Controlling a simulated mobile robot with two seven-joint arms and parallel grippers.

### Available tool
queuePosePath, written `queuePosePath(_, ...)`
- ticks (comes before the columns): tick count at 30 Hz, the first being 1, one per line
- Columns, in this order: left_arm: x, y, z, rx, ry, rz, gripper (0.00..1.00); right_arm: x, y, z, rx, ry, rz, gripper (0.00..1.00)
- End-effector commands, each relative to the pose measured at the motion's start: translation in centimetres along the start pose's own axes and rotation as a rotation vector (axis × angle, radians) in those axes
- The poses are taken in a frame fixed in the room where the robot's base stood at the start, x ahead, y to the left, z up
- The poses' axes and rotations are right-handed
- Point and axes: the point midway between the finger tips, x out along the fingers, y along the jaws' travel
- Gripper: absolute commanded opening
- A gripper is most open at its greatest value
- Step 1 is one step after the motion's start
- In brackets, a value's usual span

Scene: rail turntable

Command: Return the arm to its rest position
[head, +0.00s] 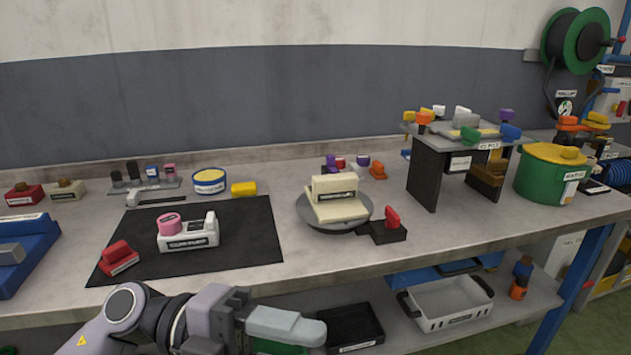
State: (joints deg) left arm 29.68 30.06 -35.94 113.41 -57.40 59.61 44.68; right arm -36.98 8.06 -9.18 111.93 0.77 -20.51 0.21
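My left arm comes in from the lower left, low at the front edge of the workbench (330,285). My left gripper (312,331) points right, below the bench top and in front of the lower shelf. It shows as one pale grey block, seen from the side, and I cannot tell whether its fingers are apart. Nothing is clearly held in it. My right gripper is not in view. The turntable (320,226) stands mid-bench with a cream block (338,208) on it. A small black base with a red knob (392,218) is beside it.
A black mat (240,250) holds a white device with a pink knob (187,233) and a red block (119,260). A dark-legged stand (427,170) and green pot (545,178) are at right. A black tray (354,327) and white bin (448,302) sit below, near my gripper.

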Motion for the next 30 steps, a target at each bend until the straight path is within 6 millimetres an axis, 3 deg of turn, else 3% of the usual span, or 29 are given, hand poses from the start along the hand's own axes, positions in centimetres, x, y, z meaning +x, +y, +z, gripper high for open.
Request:
queuePosePath(3, -0.7, -1.7, 1.3, -0.092, -0.078, -0.301, 0.45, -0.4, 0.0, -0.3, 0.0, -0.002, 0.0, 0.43)
queuePosePath(6, -2.5, -2.2, 3.2, -0.18, -0.189, -0.525, 0.45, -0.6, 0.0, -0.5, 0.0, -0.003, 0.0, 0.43)
queuePosePath(11, -7.0, 0.0, 6.8, -0.365, -0.437, -0.826, 0.45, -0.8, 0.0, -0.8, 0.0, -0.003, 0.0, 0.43)
queuePosePath(14, -10.2, 3.6, 8.6, -0.507, -0.624, -0.967, 0.45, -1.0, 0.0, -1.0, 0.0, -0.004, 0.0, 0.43)
queuePosePath(19, -15.2, 13.2, 9.5, -0.8, -0.975, -1.112, 0.45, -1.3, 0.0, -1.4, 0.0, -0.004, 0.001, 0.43)
queuePosePath(24, -17.8, 24.2, 6.7, -1.121, -1.294, -1.13, 0.45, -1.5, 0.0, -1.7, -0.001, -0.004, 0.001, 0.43)
queuePosePath(27, -18.3, 28.9, 4.3, -1.267, -1.415, -1.106, 0.45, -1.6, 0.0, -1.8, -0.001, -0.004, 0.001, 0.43)
queuePosePath(30, -18.3, 31.8, 2.5, -1.363, -1.487, -1.079, 0.45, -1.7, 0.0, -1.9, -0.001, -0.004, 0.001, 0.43)
